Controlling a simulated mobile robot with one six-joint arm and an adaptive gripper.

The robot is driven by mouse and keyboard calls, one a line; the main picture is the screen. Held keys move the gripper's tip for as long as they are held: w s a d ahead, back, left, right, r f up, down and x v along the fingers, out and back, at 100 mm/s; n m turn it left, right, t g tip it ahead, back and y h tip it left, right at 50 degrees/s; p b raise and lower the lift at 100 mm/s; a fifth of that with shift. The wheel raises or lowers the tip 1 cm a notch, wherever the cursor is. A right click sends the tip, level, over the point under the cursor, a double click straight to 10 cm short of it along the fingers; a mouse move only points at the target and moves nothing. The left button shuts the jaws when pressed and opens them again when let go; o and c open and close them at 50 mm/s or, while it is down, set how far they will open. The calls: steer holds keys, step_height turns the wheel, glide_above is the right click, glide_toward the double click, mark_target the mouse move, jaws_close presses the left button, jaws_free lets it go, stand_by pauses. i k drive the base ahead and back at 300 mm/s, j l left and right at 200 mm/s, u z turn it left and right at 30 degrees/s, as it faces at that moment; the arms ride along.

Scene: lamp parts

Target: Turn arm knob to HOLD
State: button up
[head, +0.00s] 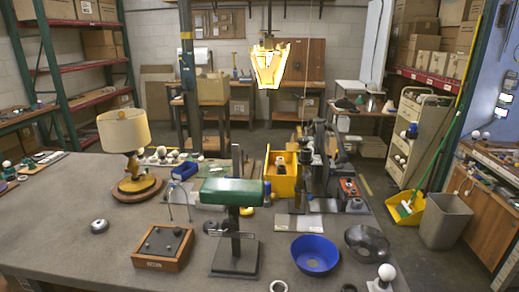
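A wooden box (163,247) with a dark top sits on the near left of the grey table. It bears small dark knobs and a pale label on its front; the label is too small to read. Thin curved metal rods (178,196) stand behind it. A lamp with a green shade (232,192) stands on a dark base just right of the box. I cannot tell which knob is the arm knob, and no HOLD mark is legible. My gripper is not in view.
On the table (60,230) are a blue bowl (315,254), a dark bowl (367,243), a round metal piece (99,226), a cream-shaded lamp (124,131) and a yellow bin (281,177). A dark machine (322,160) stands behind. The table's left part is mostly clear.

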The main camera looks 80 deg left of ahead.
mark_target(301, 141)
steer(key=u, duration=2.45)
steer(key=i, duration=0.35)
